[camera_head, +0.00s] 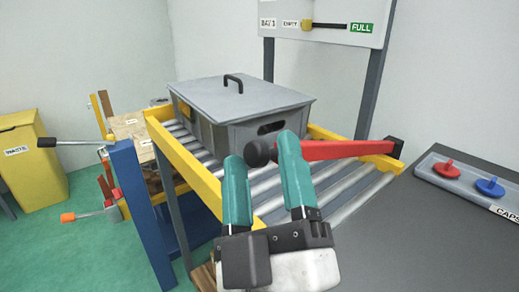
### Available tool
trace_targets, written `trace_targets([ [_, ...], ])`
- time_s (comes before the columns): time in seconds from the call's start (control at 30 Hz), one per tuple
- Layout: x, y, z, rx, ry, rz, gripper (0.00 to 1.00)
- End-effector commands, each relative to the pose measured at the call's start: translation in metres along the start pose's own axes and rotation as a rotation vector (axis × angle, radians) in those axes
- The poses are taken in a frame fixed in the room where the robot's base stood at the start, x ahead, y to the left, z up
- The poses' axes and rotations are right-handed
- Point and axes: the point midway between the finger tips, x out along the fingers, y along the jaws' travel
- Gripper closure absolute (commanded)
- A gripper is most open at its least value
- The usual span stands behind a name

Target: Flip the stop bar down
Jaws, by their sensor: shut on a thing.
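The red stop bar (346,150) runs nearly level in the picture from a black pivot at the right rail to a black knob (260,153) at its left end. It crosses the near end of the roller conveyor, in front of the grey crate. My gripper (260,150), with two teal fingers, is shut on the knob end, one finger at each side. The right finger hides the bar just beside the knob. I cannot tell the bar's height above the rollers.
The lidded grey crate (245,98) stands on the roller conveyor, whose yellow rail (184,160) runs along its left. A blue post (143,205) with a lever stands left. A grey bench with a red cap (447,168) and a blue cap (490,186) lies right. A yellow waste bin (32,165) is far left.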

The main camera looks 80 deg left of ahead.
Motion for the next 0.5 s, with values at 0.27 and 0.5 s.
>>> trace_targets([
  [0.27, -0.024, 0.003, -0.001, -0.005, 0.005, 0.008, 0.47],
  [0.5, -0.026, 0.002, -0.002, -0.003, 0.005, 0.005, 0.47],
])
